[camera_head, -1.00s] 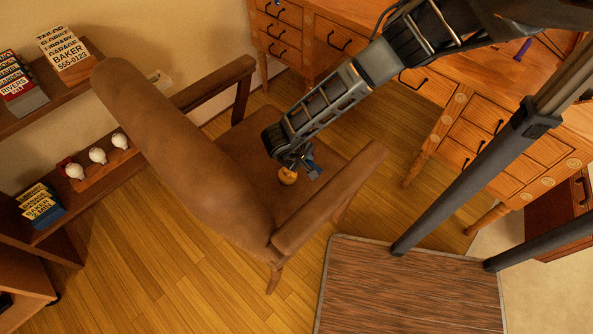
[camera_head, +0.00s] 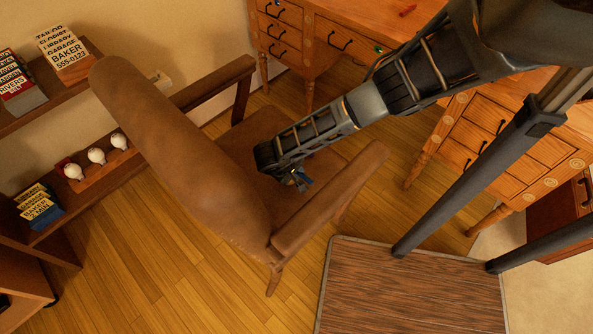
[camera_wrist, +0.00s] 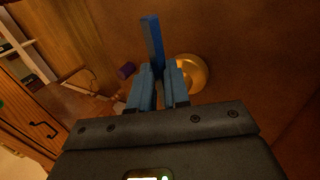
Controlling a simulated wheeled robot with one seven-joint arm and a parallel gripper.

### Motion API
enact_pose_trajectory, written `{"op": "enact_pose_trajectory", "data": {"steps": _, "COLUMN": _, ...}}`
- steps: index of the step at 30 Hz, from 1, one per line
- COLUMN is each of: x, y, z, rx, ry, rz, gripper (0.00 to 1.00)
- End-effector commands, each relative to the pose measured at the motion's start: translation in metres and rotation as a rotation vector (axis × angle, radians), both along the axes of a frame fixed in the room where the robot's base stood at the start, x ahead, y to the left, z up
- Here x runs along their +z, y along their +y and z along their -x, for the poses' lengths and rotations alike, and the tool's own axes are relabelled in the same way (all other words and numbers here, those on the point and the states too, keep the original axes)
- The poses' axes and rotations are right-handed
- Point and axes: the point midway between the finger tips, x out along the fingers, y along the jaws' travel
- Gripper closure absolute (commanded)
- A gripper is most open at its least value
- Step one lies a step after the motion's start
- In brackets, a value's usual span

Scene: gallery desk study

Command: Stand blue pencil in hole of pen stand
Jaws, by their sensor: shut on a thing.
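The blue pencil (camera_wrist: 152,44) is held between the blue fingers of my gripper (camera_wrist: 158,82) and sticks out beyond the fingertips in the wrist view. A round golden object (camera_wrist: 190,70), which looks like the pen stand, sits just right of the fingers on the brown chair seat. The pencil's far end appears beside it, not in it; the gap in height is hard to judge. In the head view my gripper (camera_head: 301,179) is low over the chair seat, and my arm hides the golden object there. Its hole is not clearly visible.
The brown armchair (camera_head: 185,150) has armrests close around my forearm. A wooden desk (camera_head: 345,35) stands behind, with a red item (camera_head: 407,11) on top. A small purple cylinder (camera_wrist: 125,71) shows left of the fingers. Shelves with white round objects (camera_head: 96,156) stand at left.

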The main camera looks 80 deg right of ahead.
Motion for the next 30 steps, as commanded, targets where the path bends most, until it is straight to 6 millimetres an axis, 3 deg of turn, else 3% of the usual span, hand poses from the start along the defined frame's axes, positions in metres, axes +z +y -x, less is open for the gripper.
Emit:
{"op": "enact_pose_trajectory", "data": {"steps": 10, "x": -0.01, "y": -0.0003, "z": -0.0002, "rx": 0.001, "ry": 0.0, "rz": 0.001, "gripper": 1.0}}
{"op": "enact_pose_trajectory", "data": {"steps": 11, "x": -0.0097, "y": 0.0, "z": -0.0001, "rx": 0.0, "ry": 0.0, "rz": 0.001, "gripper": 0.82}}
{"op": "enact_pose_trajectory", "data": {"steps": 18, "x": -0.0094, "y": 0.0, "z": 0.0, "rx": 0.0, "ry": 0.0, "rz": 0.0, "gripper": 0.59}}
{"op": "enact_pose_trajectory", "data": {"steps": 30, "x": -0.0029, "y": 0.0006, "z": 0.0005, "rx": -0.003, "ry": -0.002, "rz": -0.001, "gripper": 0.58}}
